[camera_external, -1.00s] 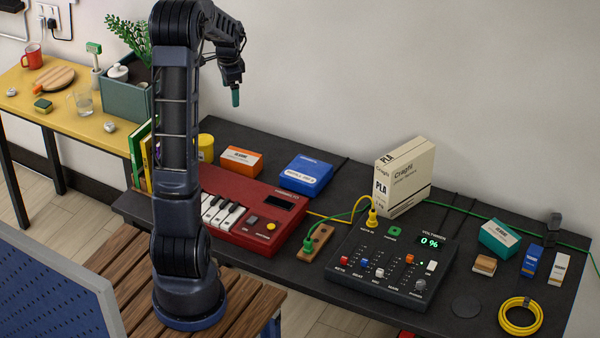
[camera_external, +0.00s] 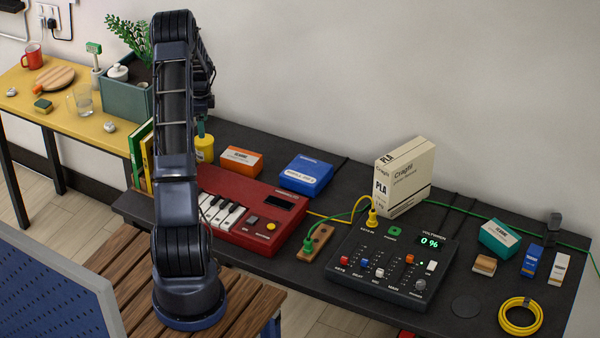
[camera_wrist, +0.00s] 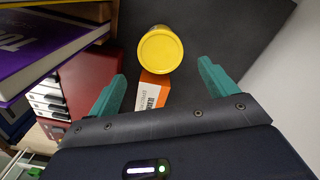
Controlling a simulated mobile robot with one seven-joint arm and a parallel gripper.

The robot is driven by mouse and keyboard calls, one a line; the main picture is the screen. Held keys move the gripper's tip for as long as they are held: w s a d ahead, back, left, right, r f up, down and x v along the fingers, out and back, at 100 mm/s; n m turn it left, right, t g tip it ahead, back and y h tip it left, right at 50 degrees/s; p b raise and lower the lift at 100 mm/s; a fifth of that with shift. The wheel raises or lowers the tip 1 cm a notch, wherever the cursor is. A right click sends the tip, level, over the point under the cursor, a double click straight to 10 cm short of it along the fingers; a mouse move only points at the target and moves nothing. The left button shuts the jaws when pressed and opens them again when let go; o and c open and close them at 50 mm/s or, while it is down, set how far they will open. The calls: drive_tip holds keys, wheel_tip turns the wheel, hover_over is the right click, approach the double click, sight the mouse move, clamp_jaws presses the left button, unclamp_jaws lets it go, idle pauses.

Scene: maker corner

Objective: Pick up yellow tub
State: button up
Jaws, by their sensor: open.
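The yellow tub (camera_external: 205,149) stands on the dark table behind my arm, left of the orange box; my arm hides part of it. In the wrist view the yellow tub (camera_wrist: 160,50) shows its round lid, upright and seen from above. My gripper (camera_wrist: 160,85) is open, with its two green fingers apart and empty. The tub lies ahead of the fingertips, between their lines, and not between the fingers. In the external view a green fingertip (camera_external: 201,129) shows just above the tub; the rest of the gripper is mostly hidden by my arm.
The orange box (camera_external: 241,160) lies right of the tub; in the wrist view it (camera_wrist: 153,92) sits between the fingers, below. Books (camera_external: 140,150) stand at left. The red keyboard (camera_external: 262,220) is in front. A blue box (camera_external: 306,175) lies farther right.

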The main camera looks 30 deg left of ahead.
sight(204, 146)
wheel_tip(204, 146, down, 10)
drive_tip(key=shift+a+f, duration=0.15)
drive_tip(key=c, duration=1.2)
